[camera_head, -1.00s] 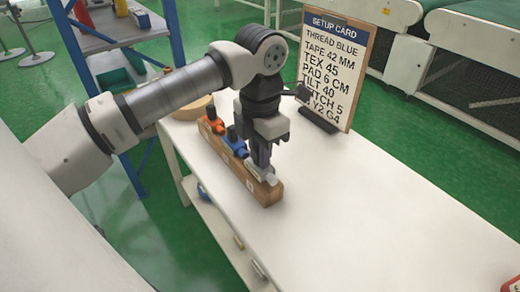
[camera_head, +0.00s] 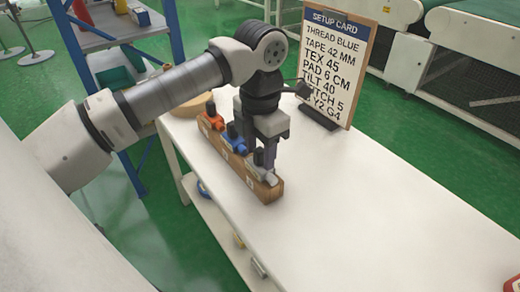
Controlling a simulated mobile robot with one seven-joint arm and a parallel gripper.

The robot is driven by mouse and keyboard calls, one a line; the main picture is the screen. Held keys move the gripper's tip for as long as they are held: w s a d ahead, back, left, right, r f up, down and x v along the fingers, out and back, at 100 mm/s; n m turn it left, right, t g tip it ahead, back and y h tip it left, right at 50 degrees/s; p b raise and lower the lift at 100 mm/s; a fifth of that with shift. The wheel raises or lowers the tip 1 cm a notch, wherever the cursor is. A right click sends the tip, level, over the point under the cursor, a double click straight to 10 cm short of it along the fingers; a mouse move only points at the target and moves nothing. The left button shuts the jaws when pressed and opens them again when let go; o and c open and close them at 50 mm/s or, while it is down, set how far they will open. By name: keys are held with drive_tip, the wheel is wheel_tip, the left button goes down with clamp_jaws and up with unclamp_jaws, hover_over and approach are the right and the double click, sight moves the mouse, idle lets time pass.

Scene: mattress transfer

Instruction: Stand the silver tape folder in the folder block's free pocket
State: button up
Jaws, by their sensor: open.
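The wooden folder block (camera_head: 267,195) lies along the left part of the white table. An orange folder (camera_head: 211,120) stands at its far end and a blue folder (camera_head: 234,141) in its middle. The silver tape folder (camera_head: 268,179) sits at the block's near end, in the pocket there as far as I can see. My gripper (camera_head: 264,164) points down right at the silver folder, its jaws open around or just above it. The fingers hide part of the silver folder, so how deep it sits cannot be told.
A setup card (camera_head: 334,62) stands on the table behind my gripper, on a dark foot. A round tan object (camera_head: 196,106) lies at the table's far left end. The white table (camera_head: 370,200) is clear to the right, with a red item (camera_head: 512,285) at the edge.

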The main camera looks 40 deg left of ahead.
wheel_tip(320, 180, up, 13)
drive_tip(key=shift+r+p, duration=0.15)
drive_tip(key=shift+p, duration=0.25)
idle(0.4)
